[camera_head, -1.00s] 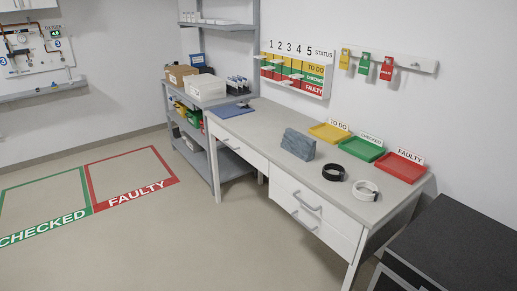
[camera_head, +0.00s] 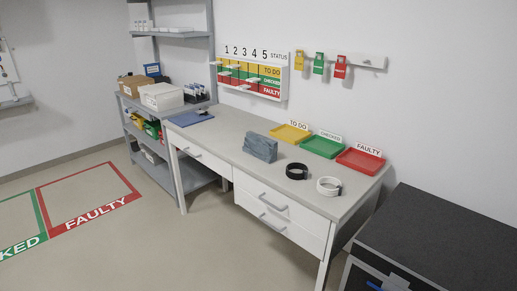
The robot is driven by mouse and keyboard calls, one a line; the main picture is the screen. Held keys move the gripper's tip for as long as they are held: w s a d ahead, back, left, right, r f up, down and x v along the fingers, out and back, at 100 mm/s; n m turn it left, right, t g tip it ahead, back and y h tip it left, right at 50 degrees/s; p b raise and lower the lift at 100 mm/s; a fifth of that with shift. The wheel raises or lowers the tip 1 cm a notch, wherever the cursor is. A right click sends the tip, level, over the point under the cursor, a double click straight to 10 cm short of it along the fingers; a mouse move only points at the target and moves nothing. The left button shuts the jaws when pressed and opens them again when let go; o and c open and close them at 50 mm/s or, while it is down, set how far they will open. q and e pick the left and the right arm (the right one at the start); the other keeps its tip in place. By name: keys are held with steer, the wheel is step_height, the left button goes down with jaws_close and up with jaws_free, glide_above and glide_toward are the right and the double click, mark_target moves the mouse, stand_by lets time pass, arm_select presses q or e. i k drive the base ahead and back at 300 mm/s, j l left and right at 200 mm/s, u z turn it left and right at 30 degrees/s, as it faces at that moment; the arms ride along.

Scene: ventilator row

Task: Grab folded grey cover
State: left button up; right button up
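The folded grey cover (camera_head: 260,147) is a blue-grey cloth block standing on the grey worktop, near the middle of the desk. It is left of the black ring-shaped coil and in front of the yellow tray. Nothing touches it. Neither of my grippers shows in the head view.
The desk (camera_head: 222,137) holds a black coil (camera_head: 297,171), a white coil (camera_head: 329,187), a yellow tray (camera_head: 291,133), a green tray (camera_head: 323,146), a red tray (camera_head: 360,161) and a blue clipboard (camera_head: 190,118). A shelf rack (camera_head: 154,170) stands left. A dark-topped unit (camera_head: 440,245) is at front right. The floor before the desk is clear.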

mark_target(264, 149)
steer(key=k, duration=0.4)
steer(key=k+u, duration=0.15)
steer(key=u, duration=0.85)
steer(key=i+j, duration=0.15)
steer(key=j, duration=0.25)
steer(key=i+j+u, duration=0.15)
steer(key=i+j, duration=0.3)
steer(key=j, duration=0.15)
steer(key=i+j+u, duration=0.15)
steer(key=i+j, duration=0.35)
steer(key=i+z, duration=0.25)
steer(key=i, duration=0.15)
steer(key=i+j+z, duration=0.25)
steer(key=i, duration=0.15)
steer(key=i+j+z, duration=0.1)
steer(key=i+z, duration=0.15)
steer(key=i+l+z, duration=0.15)
steer(key=i+z, duration=0.25)
steer(key=i+l+z, duration=0.1)
steer(key=i+z, duration=0.65)
steer(key=i+j+z, duration=0.2)
steer(key=z, duration=0.2)
steer(key=i+z, duration=0.25)
steer(key=i, duration=0.15)
steer(key=i+j+z, duration=0.25)
steer(key=i, duration=0.15)
steer(key=l, duration=0.1)
